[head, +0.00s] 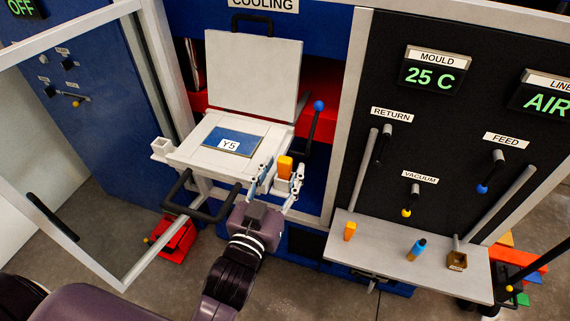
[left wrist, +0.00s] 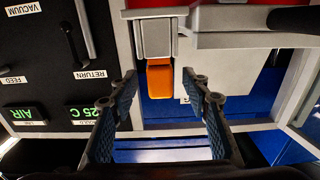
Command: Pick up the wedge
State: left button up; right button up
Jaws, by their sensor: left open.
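An orange block (head: 285,167), which looks like the wedge, stands upright in a small grey holder (head: 283,186) at the right front corner of the white mould base. My left gripper (head: 280,179) is open, with one blue-padded finger to each side of the block in the head view. In the left wrist view the block (left wrist: 160,79) sticks out of the grey holder (left wrist: 155,38), centred between the open fingers (left wrist: 161,88). No finger visibly touches it. A second, smaller orange piece (head: 350,231) stands on the grey shelf. My right gripper is not in view.
The mould's lid (head: 252,75) stands raised behind a blue plate marked Y5 (head: 232,141). A blue-knobbed lever (head: 313,122) rises right of the base, and a black handle (head: 205,205) is in front. The shelf (head: 450,271) also holds a blue-topped item (head: 417,249) and a brown cup (head: 457,262).

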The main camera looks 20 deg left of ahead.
pick_arm(q)
jog(key=shift+w, duration=0.95)
grip_shut()
jog(key=shift+s, duration=0.1)
jog(key=shift+r, duration=0.15)
notch_tip(320, 180, up, 20)
jog(key=p, duration=0.5)
